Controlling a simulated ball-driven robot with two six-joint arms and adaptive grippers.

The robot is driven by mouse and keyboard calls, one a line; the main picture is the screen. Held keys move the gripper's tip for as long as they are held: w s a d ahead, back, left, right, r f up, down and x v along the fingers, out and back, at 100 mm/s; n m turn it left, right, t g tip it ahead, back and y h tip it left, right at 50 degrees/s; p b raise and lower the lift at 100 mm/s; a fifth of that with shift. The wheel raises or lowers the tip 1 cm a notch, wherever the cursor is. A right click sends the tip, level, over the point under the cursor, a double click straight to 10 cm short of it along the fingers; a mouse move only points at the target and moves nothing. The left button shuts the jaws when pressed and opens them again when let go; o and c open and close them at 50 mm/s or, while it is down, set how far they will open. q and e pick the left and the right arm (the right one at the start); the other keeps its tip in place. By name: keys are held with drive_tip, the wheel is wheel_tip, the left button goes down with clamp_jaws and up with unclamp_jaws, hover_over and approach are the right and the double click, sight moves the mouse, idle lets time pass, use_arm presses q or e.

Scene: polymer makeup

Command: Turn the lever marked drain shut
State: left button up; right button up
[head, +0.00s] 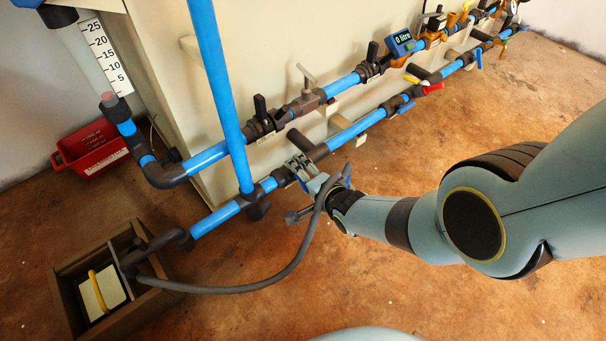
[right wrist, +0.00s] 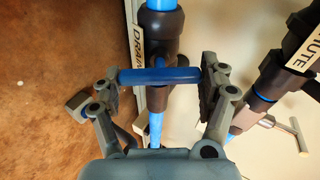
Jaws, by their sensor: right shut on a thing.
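The drain lever (right wrist: 160,75) is a blue bar in the right wrist view, lying across its dark valve body and the blue pipe. A label (right wrist: 136,45) reading DRAIN stands beside the valve. My right gripper (right wrist: 162,77) is shut on the lever, with one finger at each end of the bar. In the head view my right gripper (head: 309,173) is at the lower pipe run, and its fingers mostly hide the lever there. My left gripper is in neither view.
A grey hose (head: 255,287) loops close to my right gripper and down to a wooden box (head: 67,303). An upper blue pipe (head: 343,85) carries other black-handled valves. A red crate (head: 88,147) stands at left. The brown floor at lower right is open.

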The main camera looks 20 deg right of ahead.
drive_tip(key=shift+s+f+m, duration=0.1)
drive_tip(key=shift+m, duration=0.4)
drive_tip(key=o, duration=1.1)
drive_tip(key=shift+o, duration=0.2)
drive_tip(key=shift+s+r, duration=0.2)
drive_tip(key=shift+s, duration=0.25)
drive_tip(key=v, duration=1.1)
drive_tip(key=shift+d+r, duration=0.15)
drive_tip(key=shift+r, duration=0.05)
drive_tip(key=shift+w, duration=0.15)
